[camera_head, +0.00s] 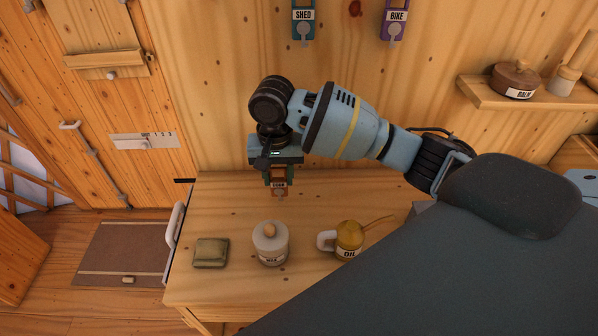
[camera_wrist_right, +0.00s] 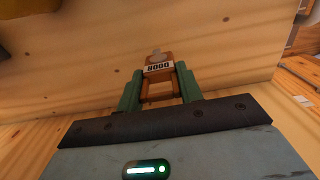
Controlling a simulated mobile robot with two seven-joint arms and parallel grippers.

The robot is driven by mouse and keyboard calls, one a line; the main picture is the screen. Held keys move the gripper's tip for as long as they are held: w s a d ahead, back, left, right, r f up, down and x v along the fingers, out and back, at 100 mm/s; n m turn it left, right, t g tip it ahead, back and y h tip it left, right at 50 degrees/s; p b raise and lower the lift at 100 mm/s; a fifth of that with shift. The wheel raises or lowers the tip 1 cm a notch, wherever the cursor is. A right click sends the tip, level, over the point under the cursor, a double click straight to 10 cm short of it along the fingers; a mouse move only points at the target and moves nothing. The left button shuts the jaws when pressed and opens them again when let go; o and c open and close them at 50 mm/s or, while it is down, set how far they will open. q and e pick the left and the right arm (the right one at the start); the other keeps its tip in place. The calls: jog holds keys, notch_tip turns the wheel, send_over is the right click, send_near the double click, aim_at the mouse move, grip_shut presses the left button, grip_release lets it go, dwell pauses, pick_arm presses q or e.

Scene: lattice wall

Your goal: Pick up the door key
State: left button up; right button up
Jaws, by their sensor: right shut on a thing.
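The door key (camera_head: 279,186) has a brown tag lettered DOOR and hangs upright above the wooden table (camera_head: 212,201). My right gripper (camera_head: 278,178) is shut on its tag, with the key end pointing down and clear of the tabletop. In the right wrist view the tag (camera_wrist_right: 158,69) sits between the green fingers of the right gripper (camera_wrist_right: 160,84), with its grey key end beyond. My left gripper is not in view.
On the table stand a green-brown block (camera_head: 210,252), a white lidded jar (camera_head: 270,244) and an oil can (camera_head: 348,241). SHED (camera_head: 303,18) and BIKE (camera_head: 394,18) keys hang on the wall. A shelf (camera_head: 520,98) holds a balm pot (camera_head: 516,78).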

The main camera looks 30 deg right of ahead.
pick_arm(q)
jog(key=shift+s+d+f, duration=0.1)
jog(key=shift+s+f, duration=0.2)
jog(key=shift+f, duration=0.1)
pick_arm(e)
jog(key=w+a+r, duration=0.1)
jog(key=w+a, duration=0.1)
jog(key=a, duration=0.8)
jog(key=shift+d, duration=0.1)
